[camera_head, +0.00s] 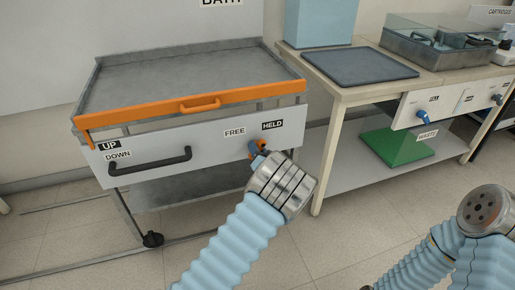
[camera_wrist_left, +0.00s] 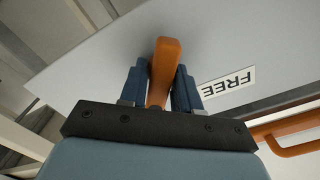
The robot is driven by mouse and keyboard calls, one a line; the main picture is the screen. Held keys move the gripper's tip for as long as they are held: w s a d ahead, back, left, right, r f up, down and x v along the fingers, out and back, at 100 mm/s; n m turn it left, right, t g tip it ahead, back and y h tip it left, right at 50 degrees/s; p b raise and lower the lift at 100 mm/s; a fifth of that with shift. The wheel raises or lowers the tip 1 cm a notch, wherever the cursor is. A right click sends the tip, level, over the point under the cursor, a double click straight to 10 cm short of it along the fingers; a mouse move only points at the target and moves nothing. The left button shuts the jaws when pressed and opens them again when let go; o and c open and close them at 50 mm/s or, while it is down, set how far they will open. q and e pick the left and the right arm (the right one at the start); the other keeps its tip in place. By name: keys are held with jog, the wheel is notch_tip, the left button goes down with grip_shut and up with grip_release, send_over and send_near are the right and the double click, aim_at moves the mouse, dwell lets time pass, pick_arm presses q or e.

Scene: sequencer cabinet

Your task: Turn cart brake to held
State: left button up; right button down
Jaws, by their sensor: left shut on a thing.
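The cart (camera_head: 190,138) stands at the left with an orange front rail and a white front panel. The brake lever (camera_wrist_left: 163,72) is an orange bar on this panel. In the head view it is mostly hidden by my left gripper (camera_head: 258,151), below the FREE label (camera_head: 235,132) and the HELD label (camera_head: 272,125). In the left wrist view, the blue fingers of my left gripper (camera_wrist_left: 160,88) are shut on the lever, one on each side. The FREE label (camera_wrist_left: 227,84) appears upside down beside them. Which label the lever points to is unclear. My right gripper is not visible.
A black handle (camera_head: 150,161) is on the cart panel near the UP and DOWN labels. My right arm shows at lower right. Open floor lies between.

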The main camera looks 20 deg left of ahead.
pick_arm(q)
jog(key=shift+d+f+m, duration=0.1)
jog(key=shift+m, duration=0.6)
jog(key=o, duration=0.9)
jog(key=v, duration=1.3)
jog(key=shift+s+d, duration=0.25)
jog(key=shift+s, duration=0.1)
